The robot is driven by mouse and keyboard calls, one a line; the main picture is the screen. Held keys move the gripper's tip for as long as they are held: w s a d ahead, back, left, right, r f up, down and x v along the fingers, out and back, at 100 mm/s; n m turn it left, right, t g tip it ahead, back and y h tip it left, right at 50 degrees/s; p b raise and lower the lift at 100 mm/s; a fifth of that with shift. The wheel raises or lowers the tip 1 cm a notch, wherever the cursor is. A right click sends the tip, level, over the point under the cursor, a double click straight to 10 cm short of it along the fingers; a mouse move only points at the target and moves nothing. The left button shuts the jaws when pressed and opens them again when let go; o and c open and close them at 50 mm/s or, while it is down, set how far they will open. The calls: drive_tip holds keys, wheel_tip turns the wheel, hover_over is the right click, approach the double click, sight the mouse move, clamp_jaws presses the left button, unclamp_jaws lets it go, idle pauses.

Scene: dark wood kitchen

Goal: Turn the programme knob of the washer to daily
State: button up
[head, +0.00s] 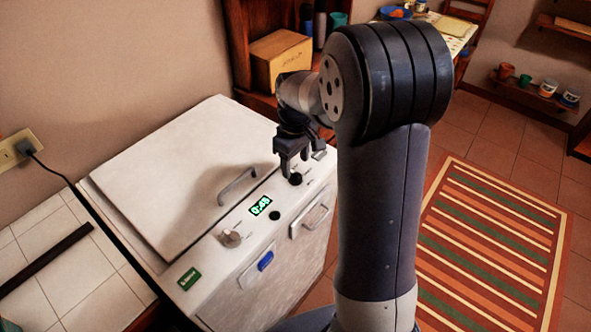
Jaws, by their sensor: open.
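The washer (165,185) is a white top-loading box with a lid handle (238,186) and a front control strip. My gripper (299,162) is open, pointing down close above the right dark knob. I cannot tell whether it touches it.
A blue latch (265,260) and a metal front handle (316,217) are on the washer's front. A cardboard box (285,57) stands on a wooden shelf behind. A striped rug (495,250) covers open floor at right. A black cord runs from the outlet (18,147).

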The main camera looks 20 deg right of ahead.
sight(295, 174)
drive_tip(key=shift+f, duration=2)
drive_tip(key=shift+c, duration=0.4)
drive_tip(key=c, duration=0.9)
